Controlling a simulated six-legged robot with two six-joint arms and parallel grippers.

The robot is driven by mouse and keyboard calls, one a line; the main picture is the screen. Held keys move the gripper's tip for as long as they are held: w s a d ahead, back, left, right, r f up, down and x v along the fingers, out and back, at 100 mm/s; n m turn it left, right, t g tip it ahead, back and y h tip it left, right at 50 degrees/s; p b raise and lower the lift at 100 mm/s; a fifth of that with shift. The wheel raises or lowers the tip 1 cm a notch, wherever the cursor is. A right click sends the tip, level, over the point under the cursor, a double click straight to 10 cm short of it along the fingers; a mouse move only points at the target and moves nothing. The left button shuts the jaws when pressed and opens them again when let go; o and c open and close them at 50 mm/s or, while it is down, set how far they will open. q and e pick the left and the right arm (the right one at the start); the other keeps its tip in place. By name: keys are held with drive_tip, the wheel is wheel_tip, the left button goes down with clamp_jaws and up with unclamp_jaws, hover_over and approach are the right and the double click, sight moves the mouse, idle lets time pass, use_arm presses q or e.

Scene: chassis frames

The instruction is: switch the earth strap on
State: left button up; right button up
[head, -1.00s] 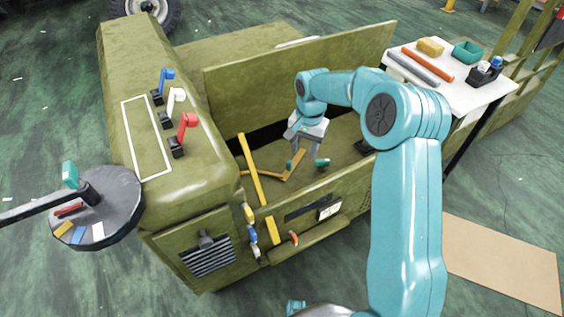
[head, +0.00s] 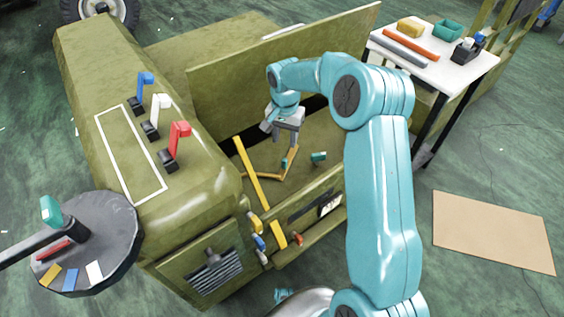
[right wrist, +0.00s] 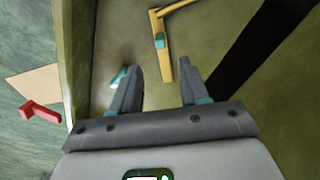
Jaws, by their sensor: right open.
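In the olive chassis bay, a bent yellow-orange strip (head: 281,177) carries a teal grip (head: 285,163). It may be the earth strap, but no label confirms this. My right gripper (head: 284,138) hangs above it, fingers down, open and empty. In the right wrist view, the strip (right wrist: 168,62) and its teal grip (right wrist: 159,41) show beyond the gap between the fingertips (right wrist: 160,78), apart from them. A second teal knob (head: 319,157) stands to the right in the bay. It shows partly beside the left finger (right wrist: 119,76). My left gripper is not in view.
Blue (head: 146,80), white (head: 160,103) and red (head: 179,135) levers stand on the chassis hood (head: 95,60). A yellow bar (head: 250,172) crosses the bay near the gripper. A dark disc (head: 118,225) with a teal knob is at left. A white table (head: 455,80) stands at right.

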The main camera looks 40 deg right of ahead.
sight(284, 160)
wheel_tip(284, 160, down, 11)
drive_tip(key=shift+f+b, duration=0.1)
drive_tip(key=shift+b, duration=1.05)
drive_tip(key=shift+c, duration=0.3)
clamp_jaws()
